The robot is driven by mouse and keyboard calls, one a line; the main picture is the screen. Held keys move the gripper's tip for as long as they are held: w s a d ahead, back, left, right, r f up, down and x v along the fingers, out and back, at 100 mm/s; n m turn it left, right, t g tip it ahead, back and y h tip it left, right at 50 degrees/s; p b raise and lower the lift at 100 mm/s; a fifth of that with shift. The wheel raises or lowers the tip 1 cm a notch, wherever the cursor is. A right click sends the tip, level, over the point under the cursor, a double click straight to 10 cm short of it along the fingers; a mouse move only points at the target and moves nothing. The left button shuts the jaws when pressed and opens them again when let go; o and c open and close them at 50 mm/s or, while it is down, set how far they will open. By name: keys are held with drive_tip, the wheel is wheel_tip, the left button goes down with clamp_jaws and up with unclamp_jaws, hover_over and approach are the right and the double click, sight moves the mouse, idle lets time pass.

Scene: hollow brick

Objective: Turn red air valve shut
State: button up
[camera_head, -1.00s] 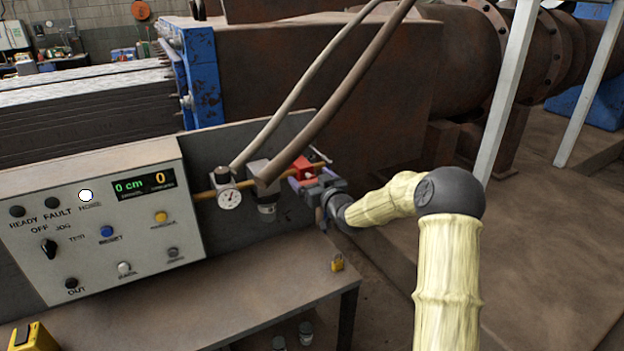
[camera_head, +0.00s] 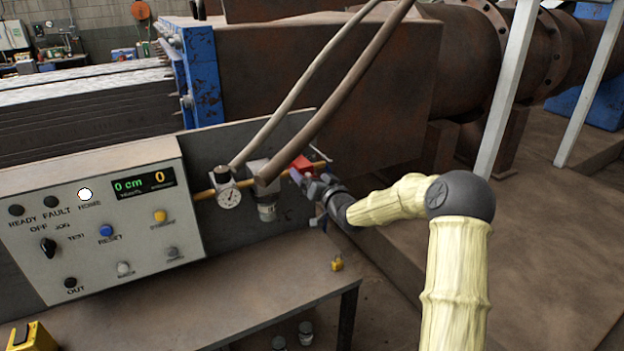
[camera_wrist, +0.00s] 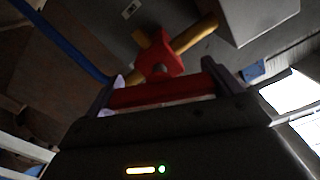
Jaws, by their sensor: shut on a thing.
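The red air valve (camera_head: 301,164) sits on the brass pipe at the right end of the grey back panel. In the wrist view its red body (camera_wrist: 158,64) is on the brass pipe, and its red handle (camera_wrist: 155,93) lies between my fingers. My gripper (camera_head: 306,177) reaches the valve from the lower right and is shut on the handle. In the head view my gripper hides part of the handle, so its exact angle there is hard to tell.
A pressure gauge (camera_head: 228,198) and a filter bowl (camera_head: 267,211) are left of the valve. Two hoses (camera_head: 335,95) slope up above it. A control panel (camera_head: 95,215) stands further left. A yellow padlock (camera_head: 337,264) is on the bench (camera_head: 240,300) below.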

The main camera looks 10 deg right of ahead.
drive_tip(key=m, duration=0.6)
drive_tip(key=shift+d+f+m, duration=0.1)
drive_tip(key=shift+d+m, duration=0.05)
drive_tip(key=shift+m, duration=0.15)
drive_tip(key=m, duration=0.6)
drive_tip(key=shift+m, duration=0.3)
drive_tip(key=o, duration=0.7)
drive_tip(key=shift+s, duration=0.1)
drive_tip(key=b+v, duration=0.2)
drive_tip(key=v, duration=1.5)
